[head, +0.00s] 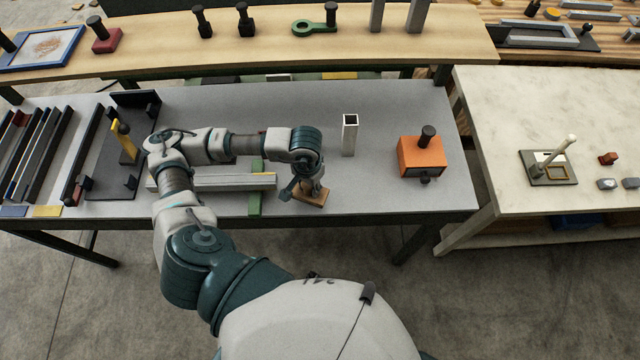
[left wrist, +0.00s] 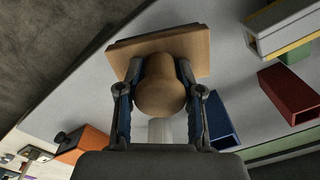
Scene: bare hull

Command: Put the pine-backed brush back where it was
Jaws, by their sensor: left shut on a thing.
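The pine-backed brush (head: 311,198) is at the front edge of the grey table, right of the middle. In the left wrist view its round wooden knob and flat wooden back (left wrist: 195,47) fill the space ahead of the fingers. My left gripper (head: 306,186) comes down from above and is shut on the knob, with one finger on each side (left wrist: 160,75). The brush's underside is hidden, and I cannot tell whether it touches the table. My right gripper is not in view.
An upright pale square tube (head: 349,137) stands behind and right of the brush. An orange block with black knobs (head: 421,156) is further right. A long grey bar (head: 235,181) lies to the left across a green strip (head: 255,203). Bare grey tabletop (head: 370,190) lies between brush and orange block.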

